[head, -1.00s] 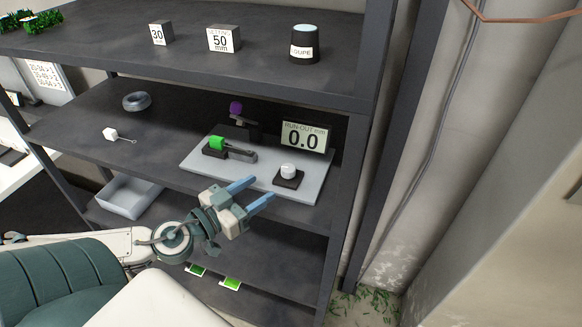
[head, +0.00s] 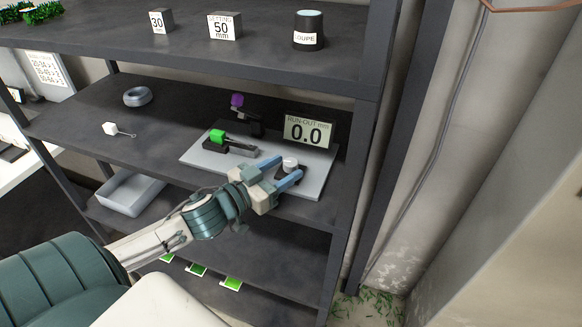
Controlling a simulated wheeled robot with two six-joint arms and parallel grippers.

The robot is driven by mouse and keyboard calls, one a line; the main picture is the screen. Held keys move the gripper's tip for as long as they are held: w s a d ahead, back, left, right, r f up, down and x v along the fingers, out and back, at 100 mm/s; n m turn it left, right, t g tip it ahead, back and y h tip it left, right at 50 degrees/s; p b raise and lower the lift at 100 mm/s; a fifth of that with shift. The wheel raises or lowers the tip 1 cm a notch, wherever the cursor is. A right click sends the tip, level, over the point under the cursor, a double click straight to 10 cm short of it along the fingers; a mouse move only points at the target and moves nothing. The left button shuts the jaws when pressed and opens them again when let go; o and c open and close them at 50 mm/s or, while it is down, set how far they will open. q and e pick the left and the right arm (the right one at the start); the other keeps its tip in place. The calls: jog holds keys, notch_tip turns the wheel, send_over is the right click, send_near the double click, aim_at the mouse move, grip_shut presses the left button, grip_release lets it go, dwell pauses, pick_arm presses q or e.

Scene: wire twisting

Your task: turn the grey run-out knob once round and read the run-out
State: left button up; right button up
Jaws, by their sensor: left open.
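The run-out knob (head: 290,163) is a pale grey-white cap on a small dark square base, at the front right of a light grey plate (head: 316,186) on the middle shelf. My left gripper (head: 286,169) is open, with its two blue fingers reaching toward the knob. The fingertips are close around it in the picture; I cannot tell whether they touch it. The fingers hide part of the dark base. The run-out display (head: 308,130) behind the knob reads 0.0. My right gripper is not in view.
The upper shelf (head: 270,55) overhangs. A shelf post (head: 366,150) stands right.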

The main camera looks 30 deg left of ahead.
pick_arm(q)
jog(key=shift+b+x, duration=0.35)
jog(key=shift+x, duration=1.1)
jog(key=shift+c, duration=0.4)
jog(key=c, duration=0.9)
jog(key=shift+o, duration=0.2)
